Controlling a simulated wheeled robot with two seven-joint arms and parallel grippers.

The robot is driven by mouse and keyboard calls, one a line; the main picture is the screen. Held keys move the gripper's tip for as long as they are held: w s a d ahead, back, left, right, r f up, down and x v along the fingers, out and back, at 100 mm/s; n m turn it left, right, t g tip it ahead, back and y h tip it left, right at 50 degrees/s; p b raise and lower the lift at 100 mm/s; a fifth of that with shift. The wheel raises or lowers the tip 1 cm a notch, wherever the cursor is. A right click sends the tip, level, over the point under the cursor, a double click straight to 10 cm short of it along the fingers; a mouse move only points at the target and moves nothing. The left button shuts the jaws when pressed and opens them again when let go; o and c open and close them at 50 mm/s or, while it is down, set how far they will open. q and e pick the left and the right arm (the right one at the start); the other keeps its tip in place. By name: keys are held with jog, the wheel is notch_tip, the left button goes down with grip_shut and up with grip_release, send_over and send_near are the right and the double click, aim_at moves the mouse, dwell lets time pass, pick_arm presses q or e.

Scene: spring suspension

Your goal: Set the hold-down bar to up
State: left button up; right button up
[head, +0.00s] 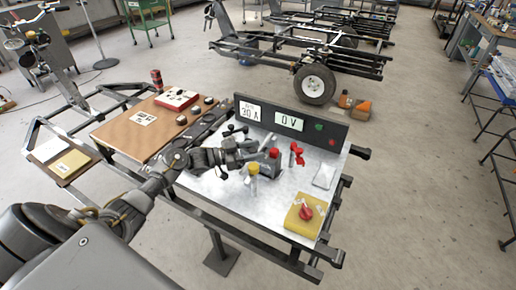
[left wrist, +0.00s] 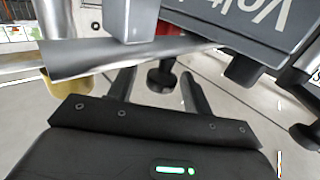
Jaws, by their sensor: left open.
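My left gripper (head: 236,160) is over the left part of the metal work plate (head: 217,186), among the small fixtures. In the left wrist view its two fingers (left wrist: 158,78) are spread, with nothing visibly held between them. A flat grey bar (left wrist: 95,62) crosses that view close to the fingertips; I cannot tell whether they touch. It may be the hold-down bar, but its position is unclear. In the head view a yellow-topped post (head: 253,168) and a red-handled fixture (head: 298,156) stand on the plate by the gripper. My right gripper is not in view.
A dark upright panel (head: 289,122) with "30 A" and "0 V" displays stands behind the plate. A wooden board (head: 115,137) with switches lies to the left. The plate's right side has some bare room.

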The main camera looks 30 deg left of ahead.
pick_arm(q)
jog(key=shift+x, duration=0.9)
jog(key=shift+c, duration=0.3)
grip_shut()
